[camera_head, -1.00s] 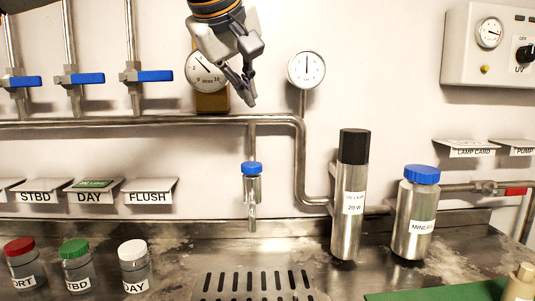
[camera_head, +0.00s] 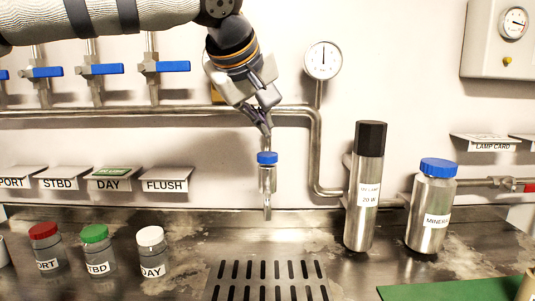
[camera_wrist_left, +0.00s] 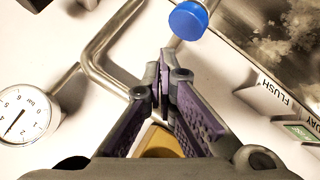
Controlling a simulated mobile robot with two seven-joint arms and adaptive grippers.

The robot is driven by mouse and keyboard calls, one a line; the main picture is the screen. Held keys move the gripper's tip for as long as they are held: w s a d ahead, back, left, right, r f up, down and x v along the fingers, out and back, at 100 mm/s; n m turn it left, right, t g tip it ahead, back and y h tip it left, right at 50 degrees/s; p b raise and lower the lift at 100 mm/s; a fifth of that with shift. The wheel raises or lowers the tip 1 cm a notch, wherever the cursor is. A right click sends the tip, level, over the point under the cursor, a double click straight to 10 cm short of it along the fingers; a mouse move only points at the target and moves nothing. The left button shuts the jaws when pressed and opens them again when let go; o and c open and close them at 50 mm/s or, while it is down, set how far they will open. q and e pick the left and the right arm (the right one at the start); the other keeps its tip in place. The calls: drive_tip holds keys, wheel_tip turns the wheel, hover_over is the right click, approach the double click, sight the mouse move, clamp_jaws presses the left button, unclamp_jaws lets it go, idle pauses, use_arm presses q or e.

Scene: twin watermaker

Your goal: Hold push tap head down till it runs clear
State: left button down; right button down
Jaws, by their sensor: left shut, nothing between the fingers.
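The push tap has a blue round head (camera_head: 267,158) on a short metal body with a downward spout, hanging from the wall pipe. My left gripper (camera_head: 267,130) is shut and empty, pointing down just above the blue head, with a small gap in the head view. In the left wrist view, the blue head (camera_wrist_left: 188,20) lies beyond the closed fingertips (camera_wrist_left: 163,58), apart from them. No water shows at the spout. My right gripper is not in view.
A slotted drain (camera_head: 268,281) lies below the tap. Labelled jars (camera_head: 97,252) stand left; a black-capped cylinder (camera_head: 366,190) and a blue-lidded canister (camera_head: 432,205) stand right. A gauge (camera_head: 323,60) and blue valve handles (camera_head: 172,66) are on the wall piping.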

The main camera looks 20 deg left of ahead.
sight(262, 154)
use_arm(q)
drive_tip(key=shift+f, duration=0.75)
drive_tip(key=shift+f, duration=0.1)
idle(0.8)
drive_tip(key=shift+f, duration=0.35)
drive_tip(key=shift+f, duration=0.6)
idle(2.6)
drive_tip(key=shift+r, duration=0.1)
idle(0.5)
drive_tip(key=shift+r, duration=0.95)
drive_tip(key=shift+r, duration=2.5)
